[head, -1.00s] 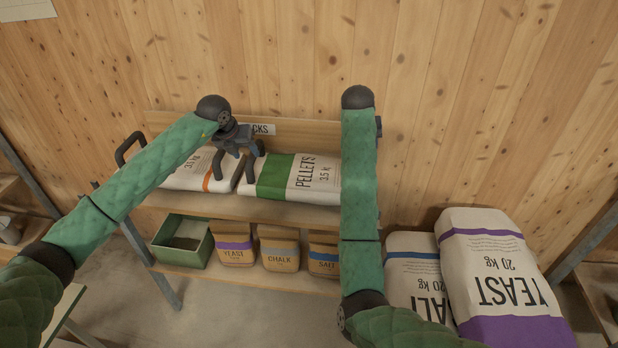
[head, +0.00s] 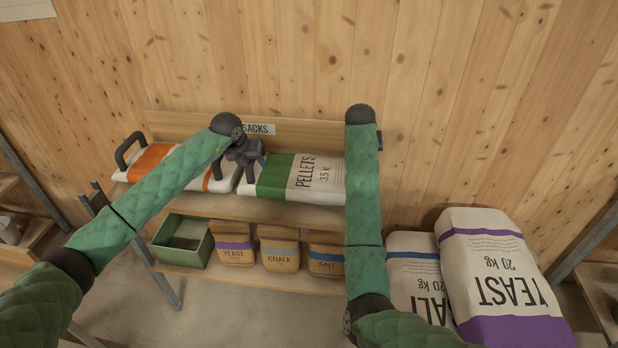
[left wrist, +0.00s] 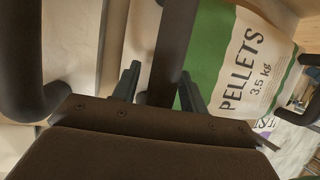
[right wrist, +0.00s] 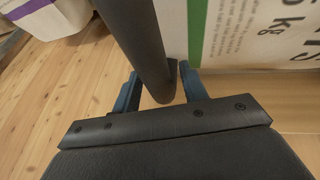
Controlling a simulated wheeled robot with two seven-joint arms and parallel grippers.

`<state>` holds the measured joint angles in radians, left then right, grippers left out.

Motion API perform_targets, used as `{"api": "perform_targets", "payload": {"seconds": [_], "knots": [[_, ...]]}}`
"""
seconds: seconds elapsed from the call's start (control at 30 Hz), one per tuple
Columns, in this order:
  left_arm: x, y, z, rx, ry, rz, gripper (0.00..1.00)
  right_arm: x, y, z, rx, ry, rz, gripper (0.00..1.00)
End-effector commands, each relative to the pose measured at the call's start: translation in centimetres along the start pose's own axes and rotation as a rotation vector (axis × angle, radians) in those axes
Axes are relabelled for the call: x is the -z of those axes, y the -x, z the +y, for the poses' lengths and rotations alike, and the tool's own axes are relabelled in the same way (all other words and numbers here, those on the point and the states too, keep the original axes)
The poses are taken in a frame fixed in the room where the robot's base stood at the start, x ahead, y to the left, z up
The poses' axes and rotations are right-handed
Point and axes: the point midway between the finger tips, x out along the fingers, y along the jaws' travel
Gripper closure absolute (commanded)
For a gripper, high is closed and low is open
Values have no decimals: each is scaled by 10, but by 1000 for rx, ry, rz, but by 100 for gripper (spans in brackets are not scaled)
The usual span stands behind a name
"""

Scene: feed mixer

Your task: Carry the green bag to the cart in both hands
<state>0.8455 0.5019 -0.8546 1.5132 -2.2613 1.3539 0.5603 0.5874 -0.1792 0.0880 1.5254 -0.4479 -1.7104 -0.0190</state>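The green bag, a white sack with a green band marked PELLETS (head: 315,178), lies flat on the upper shelf. It also shows in the left wrist view (left wrist: 245,70) and right wrist view (right wrist: 245,30). My left gripper (head: 252,168) is at the bag's left end. In the left wrist view, a dark handle bar (left wrist: 168,45) passes between its open fingers (left wrist: 158,88). My right arm covers the bag's right end and most of my right gripper in the head view. In the right wrist view, a dark bar (right wrist: 142,40) lies between its open fingers (right wrist: 160,92). No cart is identifiable.
An orange-banded bag (head: 152,160) with a dark handle lies left on the same shelf (head: 215,205). Below stand a green box (head: 182,243) and small yeast (head: 234,245), chalk (head: 279,250) and salt (head: 325,255) bags. Large sacks (head: 495,265) stand at right. A wooden wall is behind.

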Motion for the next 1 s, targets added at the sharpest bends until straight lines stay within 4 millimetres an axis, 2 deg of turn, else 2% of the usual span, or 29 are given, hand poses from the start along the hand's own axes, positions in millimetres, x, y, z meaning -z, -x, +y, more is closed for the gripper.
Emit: {"api": "perform_targets", "payload": {"seconds": [0.03, 0.2, 1.0], "knots": [[0, 0, 0, 0, 0, 0, 67, 0, 0, 0, 0, 0, 0, 67], [0, 0, 0, 0, 0, 0, 100, 0, 0, 0, 0, 0, 0, 100], [0, 0, 0, 0, 0, 0, 100, 0, 0, 0, 0, 0, 0, 100]]}}
